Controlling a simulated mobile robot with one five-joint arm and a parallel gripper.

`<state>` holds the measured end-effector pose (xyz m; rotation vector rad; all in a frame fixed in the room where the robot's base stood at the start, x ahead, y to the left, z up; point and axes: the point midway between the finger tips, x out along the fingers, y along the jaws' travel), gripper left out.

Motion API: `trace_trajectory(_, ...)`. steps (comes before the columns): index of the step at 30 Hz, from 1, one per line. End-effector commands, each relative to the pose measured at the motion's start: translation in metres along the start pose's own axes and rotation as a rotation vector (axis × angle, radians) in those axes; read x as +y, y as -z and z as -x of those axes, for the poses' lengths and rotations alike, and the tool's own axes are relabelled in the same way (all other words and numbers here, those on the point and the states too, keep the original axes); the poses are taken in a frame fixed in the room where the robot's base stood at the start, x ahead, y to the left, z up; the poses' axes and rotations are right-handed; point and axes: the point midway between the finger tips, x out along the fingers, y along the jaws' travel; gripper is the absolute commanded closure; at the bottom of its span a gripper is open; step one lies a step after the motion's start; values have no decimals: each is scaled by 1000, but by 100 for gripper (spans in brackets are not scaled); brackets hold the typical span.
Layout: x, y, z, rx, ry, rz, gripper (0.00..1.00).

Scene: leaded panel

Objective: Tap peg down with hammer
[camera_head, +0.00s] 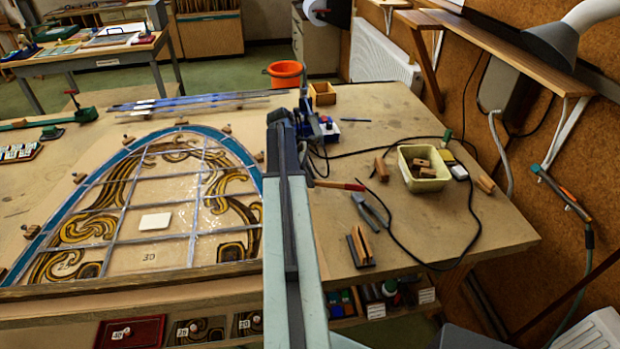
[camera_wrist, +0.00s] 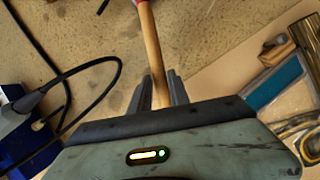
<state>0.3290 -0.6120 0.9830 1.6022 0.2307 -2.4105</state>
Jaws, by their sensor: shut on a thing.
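In the wrist view my gripper (camera_wrist: 163,88) is shut on the wooden handle of the hammer (camera_wrist: 152,50). The handle runs up the picture to a red part at the top edge. The hammer's head is hidden. In the head view a wood and red handle (camera_head: 340,185), apparently the hammer's, sticks out to the right from behind my arm, which hides the gripper. Several small wooden pegs or blocks (camera_head: 227,128) stand around the arched leaded panel (camera_head: 150,200). One of them (camera_wrist: 276,50) shows at the right of the wrist view, apart from the gripper. I cannot tell which peg is meant.
A blue and white unit (camera_head: 326,130) with a black cable (camera_head: 388,232) lies right of my arm. Pliers (camera_head: 369,210), a wooden block (camera_head: 361,245) and a pale tub (camera_head: 424,170) of blocks are on the bench. The right front bench is mostly clear.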

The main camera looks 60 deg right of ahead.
Motion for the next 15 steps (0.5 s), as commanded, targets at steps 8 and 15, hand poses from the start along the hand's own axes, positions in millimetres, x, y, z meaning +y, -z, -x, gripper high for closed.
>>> trace_trajectory(8, 0, 0, 1, 0, 0, 0, 100)
trace_trajectory(15, 0, -11, 24, 0, 0, 0, 100)
